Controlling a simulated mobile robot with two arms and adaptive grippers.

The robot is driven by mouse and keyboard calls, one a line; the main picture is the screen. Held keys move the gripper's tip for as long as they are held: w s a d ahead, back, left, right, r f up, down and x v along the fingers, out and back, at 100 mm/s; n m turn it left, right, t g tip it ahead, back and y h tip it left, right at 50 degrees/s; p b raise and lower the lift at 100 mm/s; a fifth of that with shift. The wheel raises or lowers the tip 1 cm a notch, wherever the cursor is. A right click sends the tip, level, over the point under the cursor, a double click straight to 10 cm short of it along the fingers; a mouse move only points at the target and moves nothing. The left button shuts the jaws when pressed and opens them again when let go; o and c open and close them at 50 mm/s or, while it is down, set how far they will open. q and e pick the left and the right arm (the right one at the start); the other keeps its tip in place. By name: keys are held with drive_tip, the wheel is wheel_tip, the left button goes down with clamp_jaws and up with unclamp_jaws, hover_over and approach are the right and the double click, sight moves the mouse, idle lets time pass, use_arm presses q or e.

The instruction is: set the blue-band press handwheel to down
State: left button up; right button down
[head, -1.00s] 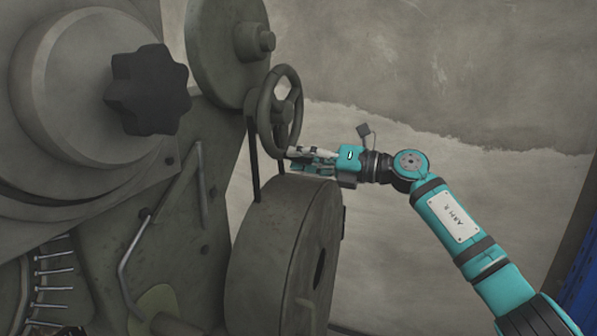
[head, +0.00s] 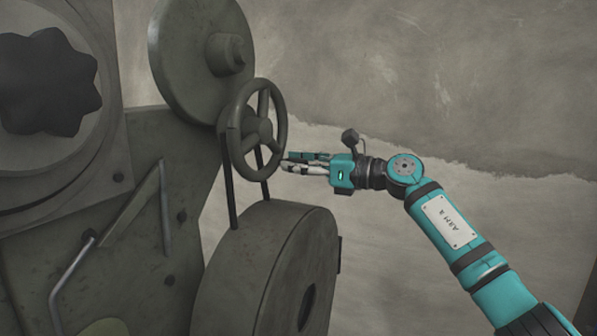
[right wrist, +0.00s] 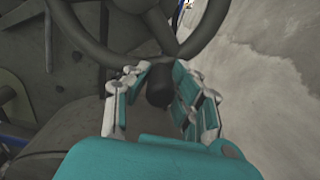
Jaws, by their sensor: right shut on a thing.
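The handwheel (head: 232,128) is a dark metal ring with spokes, mounted on the press's side below a round disc. My right gripper (head: 284,162) is at the lower right of its rim, coming from the right. In the right wrist view, the fingers (right wrist: 158,88) are shut around a dark rounded knob (right wrist: 159,92) at the rim of the handwheel (right wrist: 192,45). No blue band can be made out on the press in the head view. My left gripper is not in view.
The dark press body (head: 140,160) fills the left side, with a large black star knob (head: 45,82). A big heavy wheel (head: 280,265) stands just below the handwheel. A bare grey wall (head: 430,80) is behind, with open space around my right arm.

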drive_tip(key=shift+w+d+r+n, duration=0.25)
drive_tip(key=shift+w+r+n, duration=0.2)
drive_tip(key=shift+n, duration=0.15)
drive_tip(key=c, duration=1.1)
unclamp_jaws()
drive_tip(key=shift+d+f, duration=0.1)
drive_tip(key=v, duration=1.2)
